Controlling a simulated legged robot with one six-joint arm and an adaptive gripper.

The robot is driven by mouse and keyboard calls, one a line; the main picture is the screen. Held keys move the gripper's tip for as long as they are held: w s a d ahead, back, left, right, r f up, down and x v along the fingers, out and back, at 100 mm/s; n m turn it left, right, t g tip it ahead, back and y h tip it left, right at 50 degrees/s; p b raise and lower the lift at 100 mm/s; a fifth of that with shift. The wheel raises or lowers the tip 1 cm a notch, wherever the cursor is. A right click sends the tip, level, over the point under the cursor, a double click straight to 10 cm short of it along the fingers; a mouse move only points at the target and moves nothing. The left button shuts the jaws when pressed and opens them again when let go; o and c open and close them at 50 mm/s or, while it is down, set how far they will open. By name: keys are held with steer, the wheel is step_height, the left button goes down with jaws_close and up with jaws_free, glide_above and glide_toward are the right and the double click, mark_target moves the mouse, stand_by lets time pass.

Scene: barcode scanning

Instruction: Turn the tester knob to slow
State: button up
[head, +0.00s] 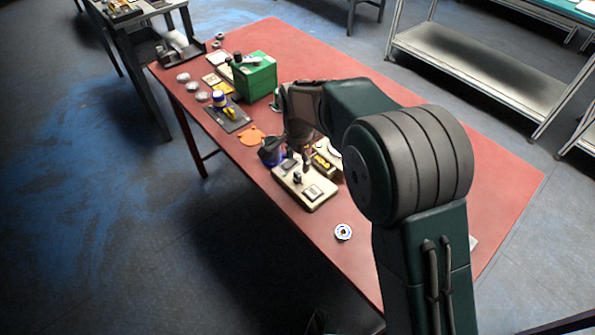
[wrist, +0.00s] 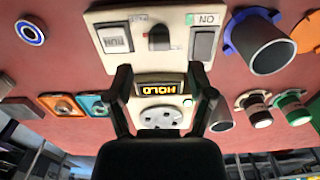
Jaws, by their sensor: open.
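The tester is a cream box (head: 318,200) on the red table, below my gripper in the head view. It also shows at the top of the wrist view (wrist: 135,60), upside down, with RUN and ON switches. Its dark knob (wrist: 158,37) sits between those switches and also shows in the head view (head: 297,178). My gripper (wrist: 160,72) is open, its two black fingers apart and pointing toward the tester. The knob lies beyond the fingertips, and nothing is held. The words for the knob's settings are too small to read.
A blue-rimmed dark cup (wrist: 262,45) stands beside the tester. A blue-and-white roll (head: 343,232) lies near the table edge. A green box (head: 254,78) stands farther back.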

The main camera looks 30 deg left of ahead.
mark_target(298, 173)
step_height(298, 173, down, 5)
steer(key=shift+r, duration=0.1)
jaws_close()
